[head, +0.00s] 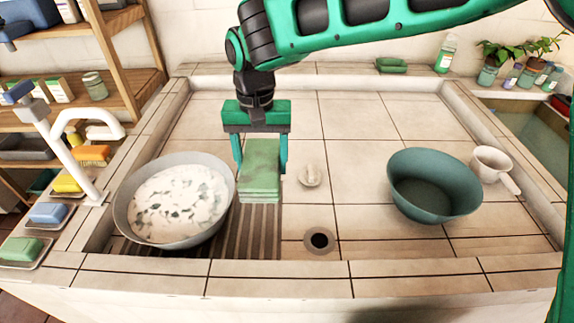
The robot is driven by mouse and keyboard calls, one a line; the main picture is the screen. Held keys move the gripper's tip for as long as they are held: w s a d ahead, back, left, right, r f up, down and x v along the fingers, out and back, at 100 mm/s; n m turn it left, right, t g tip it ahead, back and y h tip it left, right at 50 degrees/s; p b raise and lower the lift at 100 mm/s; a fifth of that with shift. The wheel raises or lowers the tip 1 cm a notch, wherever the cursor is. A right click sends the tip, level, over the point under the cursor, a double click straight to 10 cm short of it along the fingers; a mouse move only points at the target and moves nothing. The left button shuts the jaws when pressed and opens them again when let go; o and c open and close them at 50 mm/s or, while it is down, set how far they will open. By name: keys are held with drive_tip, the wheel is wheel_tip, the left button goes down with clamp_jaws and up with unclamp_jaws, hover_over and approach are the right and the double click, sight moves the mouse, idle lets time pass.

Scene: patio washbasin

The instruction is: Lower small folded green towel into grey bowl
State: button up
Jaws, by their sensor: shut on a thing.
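My gripper (261,168) points down and is shut on the small folded green towel (260,182), a block-like stack between its two fingers. The towel appears held above the slatted drain area, just right of the grey bowl (126,217). The grey bowl stands at the left of the basin and holds whitish, foamy-looking contents with dark patches. The towel's left edge comes close to the bowl's right rim in the head view. I cannot tell its exact height.
A teal bowl (434,187) and a white handled cup (493,165) stand at the right. A small pale object (310,176) and a drain hole (319,240) lie in the middle. A white faucet (75,160) rises at the left.

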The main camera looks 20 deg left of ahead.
drive_tip(key=a, duration=0.2)
drive_tip(key=s+a, duration=0.1)
drive_tip(key=a, duration=0.1)
drive_tip(key=s+a+r, duration=0.1)
drive_tip(key=a, duration=0.2)
drive_tip(key=shift+s+r, duration=0.1)
drive_tip(key=s+a+f, duration=0.1)
drive_tip(key=s+a, duration=0.2)
drive_tip(key=a, duration=0.8)
drive_tip(key=shift+s, duration=0.15)
drive_tip(key=shift+f, duration=0.15)
drive_tip(key=shift+a+f, duration=0.1)
drive_tip(key=shift+f, duration=5.6)
drive_tip(key=shift+f, duration=0.15)
drive_tip(key=o, duration=1.1)
drive_tip(key=shift+o, duration=0.2)
